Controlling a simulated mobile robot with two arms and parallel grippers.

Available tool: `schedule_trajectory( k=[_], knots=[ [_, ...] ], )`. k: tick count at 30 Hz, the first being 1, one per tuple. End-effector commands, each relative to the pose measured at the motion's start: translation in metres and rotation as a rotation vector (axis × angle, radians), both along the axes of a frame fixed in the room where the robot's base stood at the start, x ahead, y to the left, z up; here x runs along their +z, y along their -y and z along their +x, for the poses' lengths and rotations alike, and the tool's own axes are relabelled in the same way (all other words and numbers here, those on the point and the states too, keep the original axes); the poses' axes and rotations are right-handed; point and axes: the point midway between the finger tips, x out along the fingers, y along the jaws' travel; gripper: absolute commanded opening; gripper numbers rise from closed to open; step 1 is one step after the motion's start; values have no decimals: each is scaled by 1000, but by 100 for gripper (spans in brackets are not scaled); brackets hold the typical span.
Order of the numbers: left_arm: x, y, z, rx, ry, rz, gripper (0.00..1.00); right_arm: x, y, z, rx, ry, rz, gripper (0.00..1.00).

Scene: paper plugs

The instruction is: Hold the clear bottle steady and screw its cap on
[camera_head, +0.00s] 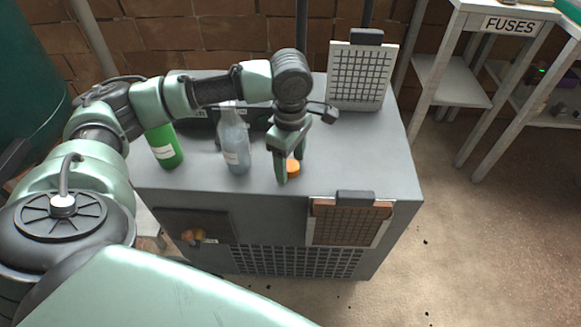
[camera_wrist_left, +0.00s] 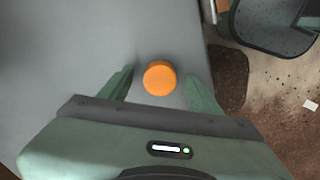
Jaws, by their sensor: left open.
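The clear bottle (camera_head: 236,150) stands upright on the grey cabinet top, with a white label and no cap on its narrow neck. An orange cap (camera_head: 293,167) lies on the cabinet top to the right of the bottle. My left gripper (camera_head: 288,172) points down at the cap, its fingers open. In the left wrist view the orange cap (camera_wrist_left: 160,78) shows between and slightly beyond the two open fingertips of my left gripper (camera_wrist_left: 158,82), apart from both. My right gripper is in neither view.
A green bottle (camera_head: 164,146) stands to the left of the clear bottle. A dark box lies behind the bottles, partly hidden by my arm. A gridded panel (camera_head: 357,78) stands at the back right. The cabinet top (camera_head: 370,160) is clear on the right.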

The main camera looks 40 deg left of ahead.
Motion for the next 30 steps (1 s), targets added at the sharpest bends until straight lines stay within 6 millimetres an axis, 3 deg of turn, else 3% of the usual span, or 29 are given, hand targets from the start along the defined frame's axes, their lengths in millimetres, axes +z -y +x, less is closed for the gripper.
schedule_trajectory(
  k=[7,14,27,30],
  knots=[
    [1,0,0,0,0,0,63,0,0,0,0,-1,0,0],
    [1,0,0,0,0,0,0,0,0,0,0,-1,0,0],
    [8,0,0,0,1,-1,0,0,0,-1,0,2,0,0],
    [19,0,1,0,1,-1,0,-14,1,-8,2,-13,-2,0]
  ],
)
